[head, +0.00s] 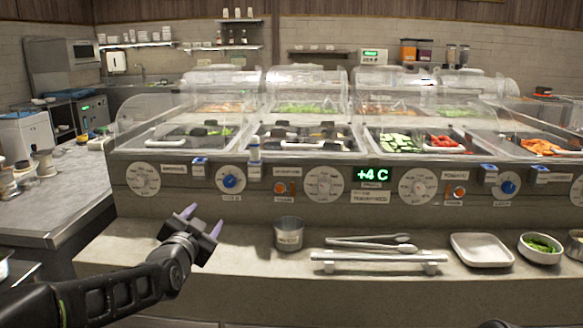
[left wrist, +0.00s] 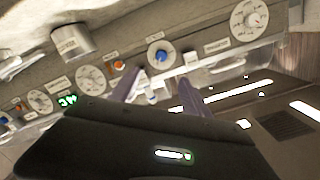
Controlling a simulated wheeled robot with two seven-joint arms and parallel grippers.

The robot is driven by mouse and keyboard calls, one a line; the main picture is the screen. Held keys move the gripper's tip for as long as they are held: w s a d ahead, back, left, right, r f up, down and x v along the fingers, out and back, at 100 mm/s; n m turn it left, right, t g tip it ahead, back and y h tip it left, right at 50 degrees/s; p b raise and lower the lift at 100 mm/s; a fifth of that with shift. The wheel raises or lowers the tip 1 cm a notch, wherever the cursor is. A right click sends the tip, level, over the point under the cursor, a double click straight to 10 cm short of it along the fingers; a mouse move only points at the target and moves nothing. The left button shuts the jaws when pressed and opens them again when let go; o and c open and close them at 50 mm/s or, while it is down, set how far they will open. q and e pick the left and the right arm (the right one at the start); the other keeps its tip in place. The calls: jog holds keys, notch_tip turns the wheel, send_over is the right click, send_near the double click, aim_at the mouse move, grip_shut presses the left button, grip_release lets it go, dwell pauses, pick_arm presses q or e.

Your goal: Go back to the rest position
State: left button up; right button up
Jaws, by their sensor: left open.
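My left gripper (head: 202,221) is open and empty in the head view, above the left part of the front ledge, left of the metal cup. Its two purple fingertips point up and stand apart. In the left wrist view the fingers (left wrist: 160,88) also show apart with nothing between them, with the counter's front panel beyond. A small dark piece at the bottom edge of the head view may be part of my right arm; the right gripper itself is not seen.
On the ledge (head: 215,262) stand a metal cup (head: 289,235), tongs on a rack (head: 375,256), a white tray (head: 482,250) and a bowl of greens (head: 540,247). A grey side table (head: 60,200) stands at left.

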pick_arm(q)
jog(key=s+d+f+n+g+h, duration=0.1)
jog(key=s+d+f+n+g, duration=0.3)
jog(key=f, duration=0.7)
jog(key=s+d+f+g, duration=0.1)
jog(key=s+d+f, duration=0.3)
jog(key=f, duration=0.7)
jog(key=s+d+f+n+g+h, duration=0.1)
jog(key=s+d+f+n+g, duration=0.15)
jog(key=s+f, duration=0.6)
jog(key=s+d+f+n+g, duration=0.1)
jog(key=s+f+g, duration=0.4)
jog(key=s+f, duration=0.8)
jog(key=s+d+f+n+g+h, duration=0.1)
jog(key=s+f+g, duration=0.1)
jog(key=s+f, duration=0.4)
jog(key=s+d+f+n+g, duration=0.15)
jog(key=s+f, duration=0.25)
jog(key=s, duration=0.5)
notch_tip(320, 180, up, 15)
jog(key=w+a+p, duration=0.1)
jog(key=p, duration=1.3)
jog(key=shift+f+m, duration=0.2)
jog(key=shift+m, duration=0.1)
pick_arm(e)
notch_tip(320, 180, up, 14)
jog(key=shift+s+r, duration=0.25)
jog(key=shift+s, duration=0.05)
